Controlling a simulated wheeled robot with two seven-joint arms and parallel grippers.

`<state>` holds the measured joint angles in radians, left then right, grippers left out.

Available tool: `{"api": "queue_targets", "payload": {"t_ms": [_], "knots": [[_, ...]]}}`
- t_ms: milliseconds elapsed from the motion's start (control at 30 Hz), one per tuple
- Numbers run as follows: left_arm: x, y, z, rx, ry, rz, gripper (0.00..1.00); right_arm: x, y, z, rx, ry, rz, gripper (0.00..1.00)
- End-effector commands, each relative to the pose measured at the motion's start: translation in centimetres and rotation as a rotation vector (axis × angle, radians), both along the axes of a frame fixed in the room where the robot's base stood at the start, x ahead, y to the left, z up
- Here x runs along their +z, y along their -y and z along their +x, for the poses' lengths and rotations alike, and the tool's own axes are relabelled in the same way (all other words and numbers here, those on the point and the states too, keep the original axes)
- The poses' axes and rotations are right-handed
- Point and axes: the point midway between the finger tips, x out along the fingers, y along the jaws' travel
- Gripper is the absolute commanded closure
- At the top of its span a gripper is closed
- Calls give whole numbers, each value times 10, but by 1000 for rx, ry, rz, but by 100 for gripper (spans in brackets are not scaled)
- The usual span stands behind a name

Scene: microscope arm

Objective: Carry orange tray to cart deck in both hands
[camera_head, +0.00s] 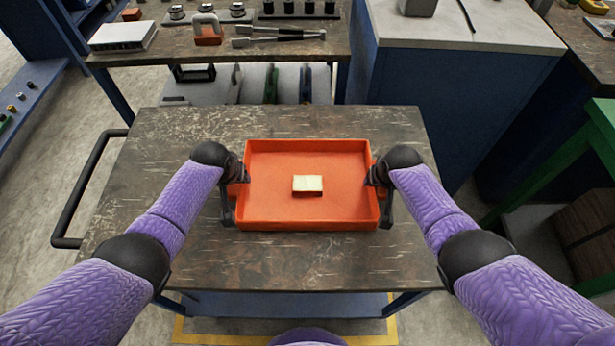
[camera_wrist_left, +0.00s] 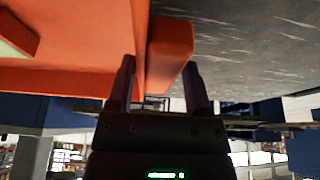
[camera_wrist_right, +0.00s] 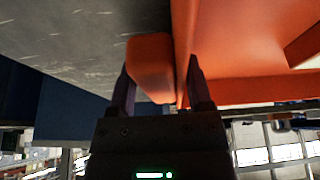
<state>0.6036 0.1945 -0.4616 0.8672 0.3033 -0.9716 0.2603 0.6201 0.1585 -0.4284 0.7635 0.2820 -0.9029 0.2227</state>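The orange tray (camera_head: 268,220) sits level on the worn dark tabletop of the cart (camera_head: 165,215), apparently resting on it. A small cream-and-tan block (camera_head: 307,185) lies inside it near the middle. My left gripper (camera_head: 238,180) is at the tray's left side; in the left wrist view its fingers (camera_wrist_left: 160,75) stand apart, one on each side of the orange handle (camera_wrist_left: 170,50). My right gripper (camera_head: 378,180) is at the right side; in the right wrist view its fingers (camera_wrist_right: 160,75) also straddle a handle (camera_wrist_right: 150,60), with visible gaps. Firm contact is not visible.
A bench (camera_head: 170,47) with tools and a grey-topped blue cabinet (camera_head: 470,30) stand beyond the cart. A green frame (camera_head: 560,165) is at the right. The cart's black push handle (camera_head: 85,190) is at the left. Tabletop is bare around the tray.

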Motion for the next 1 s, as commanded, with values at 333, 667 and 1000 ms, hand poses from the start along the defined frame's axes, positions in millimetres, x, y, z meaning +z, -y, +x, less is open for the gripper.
{"api": "queue_targets", "payload": {"t_ms": [333,667,1000], "knots": [[0,2,0,-2,0,-2,15,0,-2,0,2,0,2,15],[7,2,-3,-4,1,-5,15,0,-2,0,2,0,3,15],[76,1,-30,-3,3,-2,15,0,-2,0,2,0,3,15]]}}
